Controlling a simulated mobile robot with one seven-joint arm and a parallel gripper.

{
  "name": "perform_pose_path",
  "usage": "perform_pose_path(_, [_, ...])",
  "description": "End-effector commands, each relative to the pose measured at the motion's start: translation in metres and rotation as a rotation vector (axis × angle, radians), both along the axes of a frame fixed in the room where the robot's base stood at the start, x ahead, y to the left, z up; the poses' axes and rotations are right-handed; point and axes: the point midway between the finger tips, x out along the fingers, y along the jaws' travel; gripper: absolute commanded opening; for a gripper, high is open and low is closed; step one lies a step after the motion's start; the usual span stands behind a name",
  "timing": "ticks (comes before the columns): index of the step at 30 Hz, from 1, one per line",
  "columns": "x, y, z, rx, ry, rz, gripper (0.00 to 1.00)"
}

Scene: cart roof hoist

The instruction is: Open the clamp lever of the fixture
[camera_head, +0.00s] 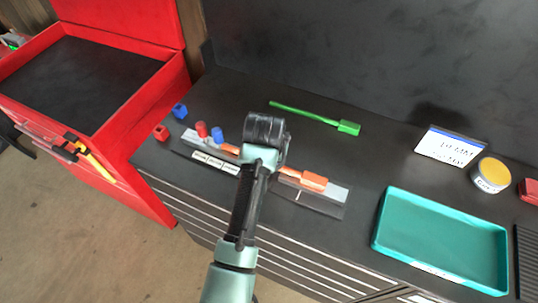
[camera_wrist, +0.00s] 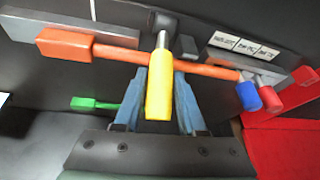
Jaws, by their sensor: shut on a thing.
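The clamp lever (camera_wrist: 160,85) has a yellow grip on a short metal shaft that meets a dark round pivot in the wrist view. My gripper (camera_wrist: 160,78) has its two blue-grey fingers on either side of the yellow grip and is shut on it. The lever crosses over an orange tool (camera_wrist: 205,69) that lies along the grey fixture (camera_wrist: 90,30). In the head view the fixture (camera_head: 332,192) and the orange tool (camera_head: 313,181) show on both sides of my arm, which hides the lever and my fingers.
A red and a blue knob (camera_wrist: 248,97) stand at one fixture end. Loose red (camera_head: 161,132) and blue (camera_head: 180,110) pieces lie nearby. A green tool (camera_head: 310,114) lies behind. A teal tray (camera_head: 380,240), card (camera_head: 450,146) and yellow-lidded jar (camera_head: 491,174) are right; a red cabinet (camera_head: 120,125) is left.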

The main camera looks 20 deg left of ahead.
Motion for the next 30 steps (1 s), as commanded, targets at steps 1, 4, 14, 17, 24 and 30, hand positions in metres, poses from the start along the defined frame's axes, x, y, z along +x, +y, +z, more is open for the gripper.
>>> perform_pose_path(1, [-0.001, 0.000, 0.000, -0.002, -0.010, 0.000, 0.00])
perform_pose_path(4, [-0.004, -0.001, 0.000, -0.004, -0.040, 0.002, 0.00])
perform_pose_path(14, [-0.022, 0.000, 0.001, -0.012, -0.263, 0.004, 0.00])
perform_pose_path(17, [-0.028, 0.001, 0.000, -0.014, -0.345, 0.004, 0.00])
perform_pose_path(24, [-0.042, 0.001, -0.002, -0.018, -0.525, 0.003, 0.00])
perform_pose_path(30, [-0.049, 0.002, -0.002, -0.020, -0.633, 0.002, 0.00])
